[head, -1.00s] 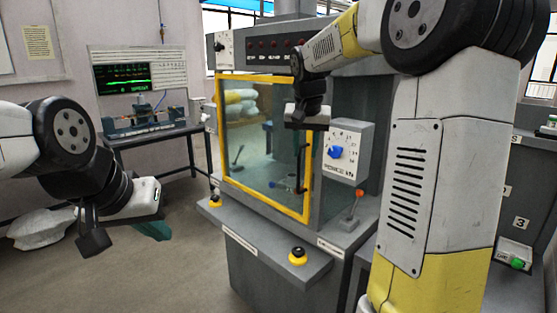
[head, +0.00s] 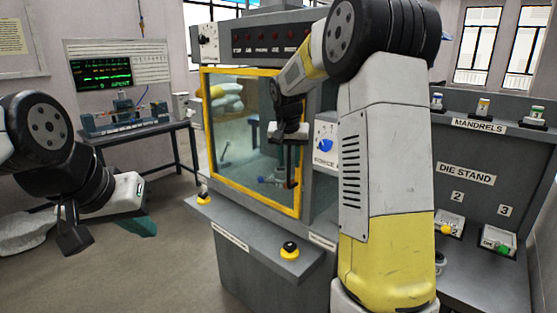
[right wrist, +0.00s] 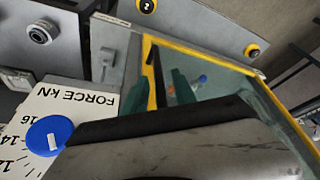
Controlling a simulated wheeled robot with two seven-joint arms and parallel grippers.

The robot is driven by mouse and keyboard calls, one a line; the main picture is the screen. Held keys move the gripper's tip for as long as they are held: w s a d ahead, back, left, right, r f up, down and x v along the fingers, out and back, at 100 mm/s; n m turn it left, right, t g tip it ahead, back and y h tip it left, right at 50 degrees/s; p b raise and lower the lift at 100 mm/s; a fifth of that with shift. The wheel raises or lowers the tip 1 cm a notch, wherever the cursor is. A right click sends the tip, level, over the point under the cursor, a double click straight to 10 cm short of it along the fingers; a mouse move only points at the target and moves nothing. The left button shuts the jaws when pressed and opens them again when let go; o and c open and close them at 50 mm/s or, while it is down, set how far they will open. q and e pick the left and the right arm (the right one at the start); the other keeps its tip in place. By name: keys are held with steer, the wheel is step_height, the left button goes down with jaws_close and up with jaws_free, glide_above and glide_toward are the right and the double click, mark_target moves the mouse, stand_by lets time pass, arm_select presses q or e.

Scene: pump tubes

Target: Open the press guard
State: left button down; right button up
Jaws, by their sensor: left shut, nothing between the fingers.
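The press guard (head: 248,198), a clear pane in a yellow frame, covers the front of the grey press and looks closed. It also shows in the right wrist view (right wrist: 205,51). A dark upright handle (head: 291,172) stands near the guard's right edge. My right gripper (head: 286,140) is in front of that edge, close to the handle. Its teal fingers (right wrist: 172,90) are partly hidden by the wrist housing; I cannot tell whether they touch or hold the handle. My left gripper (head: 142,229) is shut and empty, away from the press at the left.
A force dial with a blue knob (head: 326,144) is right of the guard, close to my right arm. A ledge with a yellow-and-black button (head: 289,250) juts out below. The die stand (head: 467,172) is at the right, a bench with a monitor (head: 102,74) at the left.

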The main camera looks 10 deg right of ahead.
jaws_close()
stand_by(1.4)
